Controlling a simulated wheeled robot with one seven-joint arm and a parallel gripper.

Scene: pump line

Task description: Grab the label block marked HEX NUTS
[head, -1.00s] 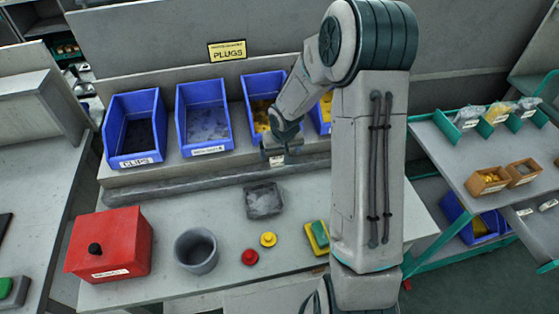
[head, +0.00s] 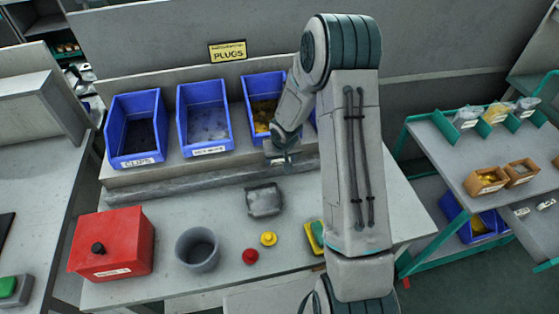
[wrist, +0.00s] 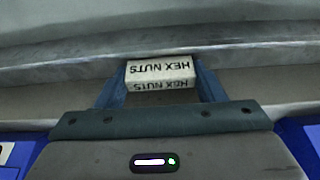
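The white label block marked HEX NUTS (wrist: 160,74) shows in the wrist view, its black lettering upside down. My gripper (wrist: 161,78) has a blue finger against each side of the block and looks shut on it. In the head view my gripper (head: 281,155) is at the front of the third blue bin (head: 262,90), above the ledge. There the block is small and its lettering cannot be read. Whether the block still touches the ledge cannot be told.
Blue bins marked CLIPS (head: 137,160) and another label (head: 208,150) stand to the left. On the bench are a red box (head: 112,245), a grey cup (head: 197,249), a grey tray (head: 264,200), and red (head: 250,256) and yellow (head: 268,239) knobs. A trolley (head: 440,160) stands right.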

